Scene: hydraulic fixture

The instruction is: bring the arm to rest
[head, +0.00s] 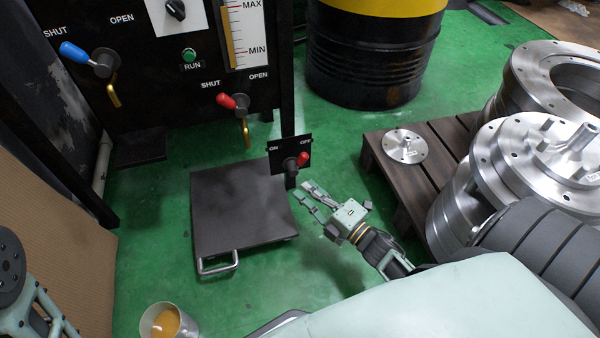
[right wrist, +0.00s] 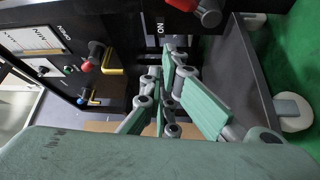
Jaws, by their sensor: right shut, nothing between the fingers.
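My right gripper (head: 303,190) is shut and empty in the head view, over the green floor at the right edge of the dark plate. It lies just below the ON/OFF switch with a red knob (head: 303,159), and a gap shows between them. The knob points right, toward OFF. In the right wrist view the green fingers (right wrist: 178,80) hold nothing, and the red knob (right wrist: 208,12) is above them. Part of my left arm shows at the lower left of the head view; its fingertips cannot be made out.
A black panel (head: 150,110) carries blue (head: 75,52) and red (head: 228,101) handles, both toward SHUT. A dark plate (head: 238,205) with a metal handle lies below. A cup (head: 160,320), a drum (head: 365,60), and a pallet (head: 385,165) with metal parts stand around.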

